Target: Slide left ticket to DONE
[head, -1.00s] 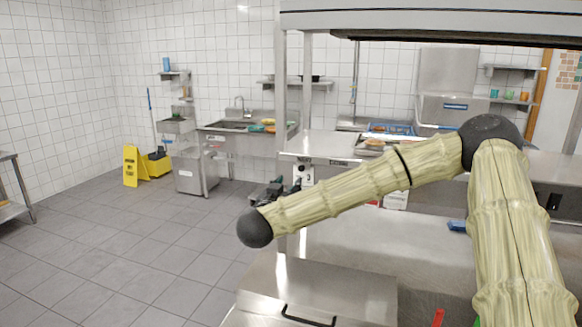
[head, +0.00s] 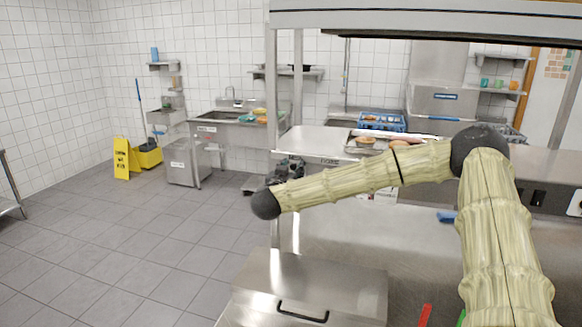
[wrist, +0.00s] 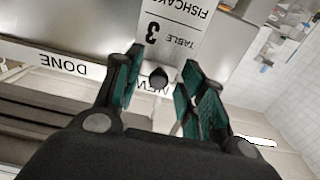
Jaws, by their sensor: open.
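In the wrist view, upside down, a white ticket (wrist: 178,28) reads "FISHCAKE", "TABLE 3". A round black knob (wrist: 158,77) sits at its lower end in the picture. My gripper (wrist: 160,62) is open, with one finger either side of the knob; contact cannot be told. A rail strip carries a DONE label (wrist: 63,65) left of the fingers and a NEW label (wrist: 150,88), partly hidden behind them. In the head view my gripper (head: 287,170) is small and dark at the shelf's left end, hiding the ticket there. White paper (head: 385,195) shows below my arm.
A post (head: 272,90) stands close to my gripper. Below is a steel counter (head: 350,235) and a handled steel box (head: 310,285). Floor to the left is open.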

